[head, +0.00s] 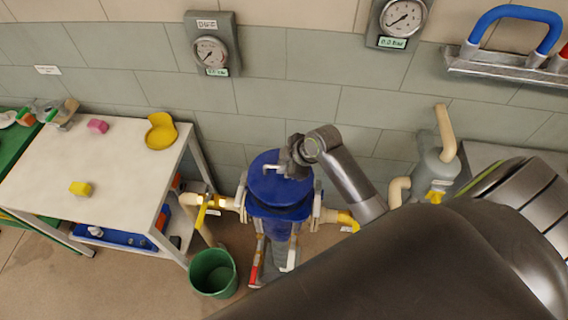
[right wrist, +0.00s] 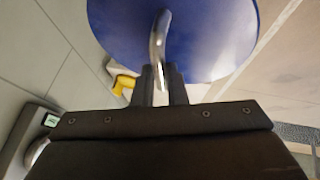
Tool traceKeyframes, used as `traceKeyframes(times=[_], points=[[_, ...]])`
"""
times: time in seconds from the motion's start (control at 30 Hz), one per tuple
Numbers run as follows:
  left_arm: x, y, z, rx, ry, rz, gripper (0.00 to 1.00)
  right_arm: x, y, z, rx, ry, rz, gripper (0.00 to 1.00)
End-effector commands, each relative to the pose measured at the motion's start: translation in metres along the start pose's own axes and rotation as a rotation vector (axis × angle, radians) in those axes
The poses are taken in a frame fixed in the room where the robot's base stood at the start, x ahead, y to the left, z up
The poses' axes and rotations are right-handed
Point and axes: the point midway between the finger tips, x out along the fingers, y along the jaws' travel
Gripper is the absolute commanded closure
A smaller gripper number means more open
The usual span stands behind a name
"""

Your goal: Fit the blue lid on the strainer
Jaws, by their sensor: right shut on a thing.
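The blue lid (head: 266,188) is a round disc with a pale metal handle. My right gripper (head: 291,160) is shut on that handle, and the lid hangs level or nearly so from it. In the right wrist view the fingers (right wrist: 160,86) pinch the handle (right wrist: 159,40), with the lid (right wrist: 210,35) filling the top. The blue strainer (head: 276,228) stands upright below the lid. A dark band shows between them at the front; I cannot tell whether they touch. The lid hides most of the strainer's top. My left gripper is not in view.
Pale pipes with yellow handles (head: 203,212) flank the strainer. A green bucket (head: 213,273) stands at its lower left. A white table (head: 105,160) with a yellow scoop (head: 161,131) and small blocks is at left. Gauges (head: 210,52) hang on the wall behind.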

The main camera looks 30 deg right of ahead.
Motion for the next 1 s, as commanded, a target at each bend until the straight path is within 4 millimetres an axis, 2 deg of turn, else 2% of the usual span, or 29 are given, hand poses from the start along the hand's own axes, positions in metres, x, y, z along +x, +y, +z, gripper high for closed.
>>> traceKeyframes(times=[0.7, 1.0], points=[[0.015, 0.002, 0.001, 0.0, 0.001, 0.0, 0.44, 0.024, -0.006, 0.011, -0.002, 0.004, 0.004, 1.0], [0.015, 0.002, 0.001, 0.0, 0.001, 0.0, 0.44, 0.025, -0.007, 0.012, -0.002, 0.005, 0.004, 1.0]])
